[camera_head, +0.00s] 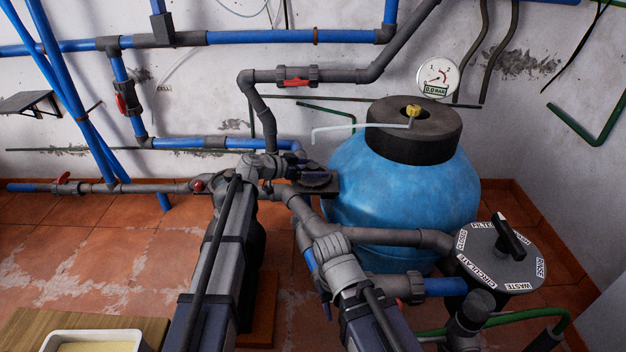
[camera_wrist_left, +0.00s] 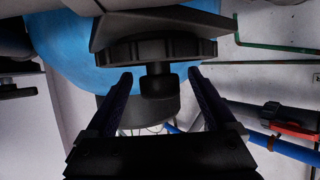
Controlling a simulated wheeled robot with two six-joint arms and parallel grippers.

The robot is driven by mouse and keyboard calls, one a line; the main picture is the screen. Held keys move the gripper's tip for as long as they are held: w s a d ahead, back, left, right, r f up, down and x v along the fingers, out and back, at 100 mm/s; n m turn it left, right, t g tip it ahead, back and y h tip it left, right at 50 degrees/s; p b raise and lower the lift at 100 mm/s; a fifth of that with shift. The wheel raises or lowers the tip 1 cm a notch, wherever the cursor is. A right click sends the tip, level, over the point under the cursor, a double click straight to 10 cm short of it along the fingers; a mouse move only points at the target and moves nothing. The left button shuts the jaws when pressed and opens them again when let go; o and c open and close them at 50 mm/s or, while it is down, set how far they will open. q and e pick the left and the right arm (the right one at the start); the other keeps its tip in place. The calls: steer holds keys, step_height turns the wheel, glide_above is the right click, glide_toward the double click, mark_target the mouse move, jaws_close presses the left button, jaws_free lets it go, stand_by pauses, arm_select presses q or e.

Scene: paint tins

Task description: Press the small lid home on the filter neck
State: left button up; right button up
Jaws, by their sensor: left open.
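The small black lid (camera_wrist_left: 160,47) has a ribbed rim and a knob (camera_wrist_left: 158,80), and sits against a dark flat plate (camera_wrist_left: 158,20) in the left wrist view. In the head view the lid (camera_head: 314,178) is a dark disc beside my left wrist, partly hidden. My left gripper (camera_wrist_left: 160,76) is open, one finger on each side of the knob, with gaps visible. The blue filter tank (camera_head: 392,195) carries a wide black neck (camera_head: 410,145) with a yellow fitting on top. My right arm enters at bottom centre; its fingers cannot be made out clearly.
A pale bent tube (camera_head: 345,128) reaches left from the tank top. Grey pipes (camera_head: 400,238) run below, towards the selector valve (camera_head: 500,258) at right. A wooden board (camera_head: 150,328) bears a white tray (camera_head: 60,334) at lower left. Floor at left is mostly clear.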

arm_select(q)
steer(key=shift+d, duration=0.1)
jaws_close()
stand_by(0.7)
